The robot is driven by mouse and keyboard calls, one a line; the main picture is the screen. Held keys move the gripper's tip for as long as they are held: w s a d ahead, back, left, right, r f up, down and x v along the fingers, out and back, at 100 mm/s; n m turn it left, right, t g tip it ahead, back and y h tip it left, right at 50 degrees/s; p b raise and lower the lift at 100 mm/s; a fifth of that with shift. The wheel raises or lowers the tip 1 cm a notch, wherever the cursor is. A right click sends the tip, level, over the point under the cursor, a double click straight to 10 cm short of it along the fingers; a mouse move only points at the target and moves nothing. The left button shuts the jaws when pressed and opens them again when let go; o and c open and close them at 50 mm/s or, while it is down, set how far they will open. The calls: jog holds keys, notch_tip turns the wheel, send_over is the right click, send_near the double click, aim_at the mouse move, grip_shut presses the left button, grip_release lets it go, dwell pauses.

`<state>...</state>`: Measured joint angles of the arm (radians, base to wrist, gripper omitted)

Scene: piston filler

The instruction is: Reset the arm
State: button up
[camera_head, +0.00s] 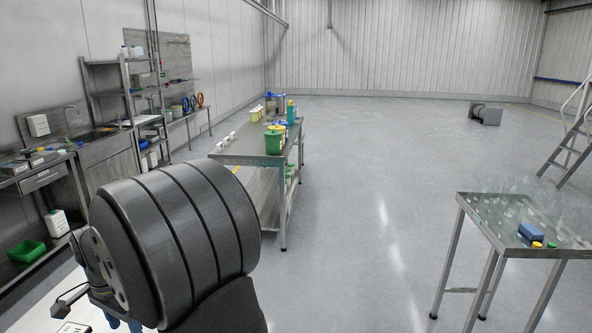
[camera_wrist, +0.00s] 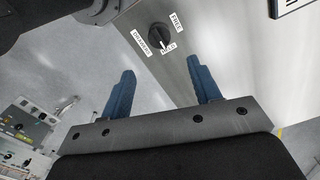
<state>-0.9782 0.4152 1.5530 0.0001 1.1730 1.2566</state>
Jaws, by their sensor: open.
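In the wrist view, my gripper (camera_wrist: 160,69) has its two blue fingers spread wide apart, with nothing between them. Past the fingertips is a grey metal panel (camera_wrist: 225,55) carrying a black rotary knob (camera_wrist: 159,36). White labels surround the knob; one reads FREE and another reads HOLD. The knob's white mark appears to be on the HOLD side. The fingers look apart from the knob. In the head view, my dark arm fills the lower left, and the gripper is mostly hidden behind it or out of frame.
A steel table (camera_head: 240,155) with green and yellow containers stands mid-left. A smaller steel table (camera_head: 480,213) with clear items and a blue block (camera_head: 531,233) is at right. A workbench (camera_head: 105,152) and shelves line the left wall. The floor between the tables is clear.

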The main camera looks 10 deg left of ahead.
notch_tip(320, 180, up, 6)
jog(key=shift+f, duration=2.65)
